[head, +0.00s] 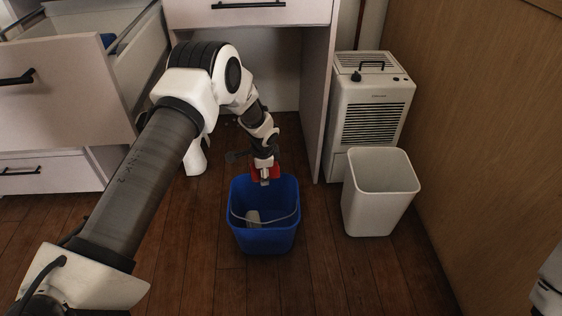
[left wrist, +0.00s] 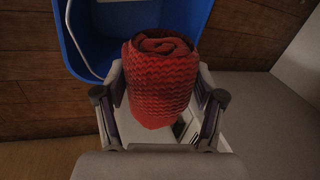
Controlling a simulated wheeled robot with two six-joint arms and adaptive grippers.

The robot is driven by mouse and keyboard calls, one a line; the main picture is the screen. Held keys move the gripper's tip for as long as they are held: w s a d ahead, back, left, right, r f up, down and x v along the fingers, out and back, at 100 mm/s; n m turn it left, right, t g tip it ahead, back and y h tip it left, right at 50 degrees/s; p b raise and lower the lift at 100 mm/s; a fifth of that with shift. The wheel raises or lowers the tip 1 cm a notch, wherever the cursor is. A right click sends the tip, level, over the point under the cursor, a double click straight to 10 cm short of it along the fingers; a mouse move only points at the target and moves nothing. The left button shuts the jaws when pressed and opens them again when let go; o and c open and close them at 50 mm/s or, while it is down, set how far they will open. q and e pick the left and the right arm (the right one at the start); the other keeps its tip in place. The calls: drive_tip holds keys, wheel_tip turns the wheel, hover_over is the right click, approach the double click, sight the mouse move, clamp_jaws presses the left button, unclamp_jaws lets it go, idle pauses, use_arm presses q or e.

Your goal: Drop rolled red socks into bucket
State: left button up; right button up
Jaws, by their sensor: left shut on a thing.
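The rolled red socks (left wrist: 160,85) are a red ribbed roll held between the fingers of my left gripper (left wrist: 160,105) in the left wrist view. In the head view, my left gripper (head: 265,180) is over the back of the blue bucket (head: 265,240), with a bit of the red socks (head: 272,172) showing beside it. The bucket stands upright on the wooden floor, with a wire handle and a light object inside. The blue bucket (left wrist: 76,45) also shows behind the socks in the left wrist view. My right gripper is not visible.
A white bin (head: 380,195) stands right of the bucket, in front of a white heater-like appliance (head: 368,110). An open white drawer (head: 60,85) is at the left. Wooden floor (head: 330,280) is clear in front of the bucket.

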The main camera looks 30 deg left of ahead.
sight(256, 178)
use_arm(q)
wheel_tip(256, 178, down, 13)
drive_tip(key=s+a+b, duration=0.1)
drive_tip(key=a+b, duration=0.1)
drive_tip(key=b, duration=0.6)
drive_tip(key=shift+s+a, duration=0.15)
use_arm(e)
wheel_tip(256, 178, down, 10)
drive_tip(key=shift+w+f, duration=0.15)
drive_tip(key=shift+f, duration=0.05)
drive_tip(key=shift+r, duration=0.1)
use_arm(q)
drive_tip(key=o, duration=1.2)
drive_tip(key=shift+c, duration=0.2)
drive_tip(key=shift+r, duration=0.1)
drive_tip(key=v, duration=1.2)
